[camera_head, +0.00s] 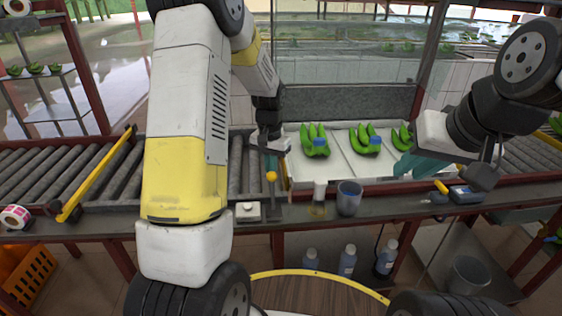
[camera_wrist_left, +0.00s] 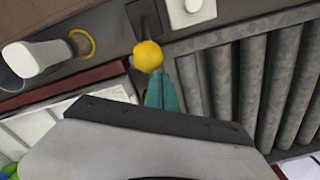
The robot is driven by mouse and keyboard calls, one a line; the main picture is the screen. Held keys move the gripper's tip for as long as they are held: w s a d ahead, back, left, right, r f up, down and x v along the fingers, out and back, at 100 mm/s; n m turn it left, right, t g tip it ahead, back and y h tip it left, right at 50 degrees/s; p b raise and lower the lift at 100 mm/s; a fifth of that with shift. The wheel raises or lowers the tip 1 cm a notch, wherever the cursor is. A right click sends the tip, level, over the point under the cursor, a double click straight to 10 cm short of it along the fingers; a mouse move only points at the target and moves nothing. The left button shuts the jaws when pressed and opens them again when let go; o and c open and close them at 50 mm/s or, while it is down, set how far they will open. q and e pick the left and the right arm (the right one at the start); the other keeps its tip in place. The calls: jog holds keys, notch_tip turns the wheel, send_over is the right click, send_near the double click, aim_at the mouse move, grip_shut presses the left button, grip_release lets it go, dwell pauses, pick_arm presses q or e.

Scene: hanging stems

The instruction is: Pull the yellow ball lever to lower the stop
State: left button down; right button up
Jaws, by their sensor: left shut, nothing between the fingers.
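The yellow ball (camera_head: 271,177) tops a lever beside a small box with a white button (camera_head: 248,210), on the counter edge before the rollers. In the left wrist view the yellow ball (camera_wrist_left: 148,56) appears just past the teal fingertips of my left gripper (camera_wrist_left: 165,92). These fingers are shut and empty; I cannot tell whether they touch the ball. My left gripper (camera_head: 271,160) is partly hidden in the head view. A yellow bar (camera_head: 95,175), possibly the stop, slants across the rollers at left. My right gripper (camera_head: 418,165) hangs over the tray's right side; its finger gap is unclear.
A tape roll (camera_head: 15,218) lies at far left.

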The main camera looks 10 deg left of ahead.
aim_at(273, 196)
pick_arm(q)
jog(key=shift+s+d, duration=0.4)
jog(key=shift+s, duration=1)
jog(key=shift+s+d, duration=0.4)
jog(key=shift+s, duration=1)
jog(key=shift+s+d, duration=0.4)
jog(key=shift+s, duration=1)
jog(key=shift+w+a, duration=0.15)
jog(key=shift+w, duration=0.45)
jog(key=shift+r, duration=0.15)
notch_tip(273, 196, up, 10)
